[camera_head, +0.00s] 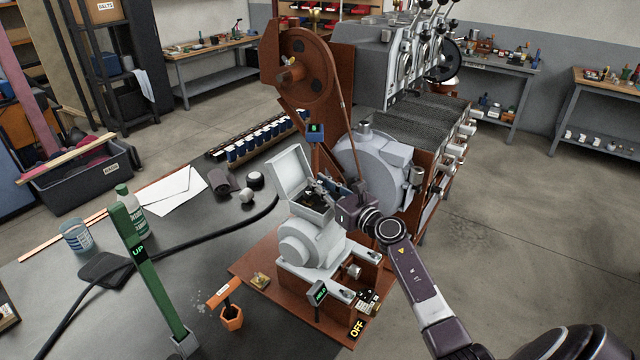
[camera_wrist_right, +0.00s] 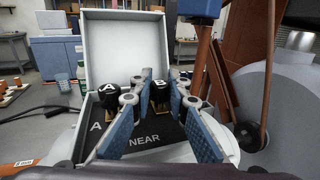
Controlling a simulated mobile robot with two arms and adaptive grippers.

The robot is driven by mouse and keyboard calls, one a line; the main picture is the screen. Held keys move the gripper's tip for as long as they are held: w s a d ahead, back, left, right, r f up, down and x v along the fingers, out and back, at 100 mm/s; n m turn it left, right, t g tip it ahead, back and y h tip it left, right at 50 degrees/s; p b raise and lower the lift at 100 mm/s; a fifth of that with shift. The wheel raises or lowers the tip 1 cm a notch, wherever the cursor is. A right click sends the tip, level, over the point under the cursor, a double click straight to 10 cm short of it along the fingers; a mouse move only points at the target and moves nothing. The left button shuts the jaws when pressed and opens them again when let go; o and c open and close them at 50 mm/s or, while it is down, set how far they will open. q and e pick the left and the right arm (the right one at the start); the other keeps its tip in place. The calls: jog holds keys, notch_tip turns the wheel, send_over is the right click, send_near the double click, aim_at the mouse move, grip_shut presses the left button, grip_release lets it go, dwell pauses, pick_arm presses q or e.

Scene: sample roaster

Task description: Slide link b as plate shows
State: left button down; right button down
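An open box with a raised pale lid (camera_head: 291,175) sits on top of the small grey sample roaster (camera_head: 313,243). In the right wrist view its dark plate (camera_wrist_right: 145,139) reads "NEAR", with an "A" at its left. Two black-knobbed links stand behind it: link a (camera_wrist_right: 108,95), marked A, and link b (camera_wrist_right: 158,89), marked B, each with a brass-coloured foot. My right gripper (camera_wrist_right: 160,93) is open, with link b between its fingertips. I cannot tell whether either finger touches it. Link a is outside the left finger. My right gripper (camera_head: 338,202) largely hides the box's inside in the head view. My left gripper is out of view.
A large roaster with a red-brown wheel (camera_head: 303,73) and frame stands just behind. A black cable crosses the table.

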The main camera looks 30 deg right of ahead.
jog(key=shift+s, duration=0.1)
jog(key=shift+s+d+f, duration=0.15)
jog(key=shift+s+d, duration=0.1)
jog(key=shift+s, duration=0.1)
jog(key=shift+s+d, duration=0.2)
jog(key=shift+s, duration=0.35)
jog(key=shift+s+d, duration=0.2)
jog(key=shift+s, duration=0.35)
jog(key=c, duration=2.1)
grip_release()
jog(key=shift+s+d, duration=0.1)
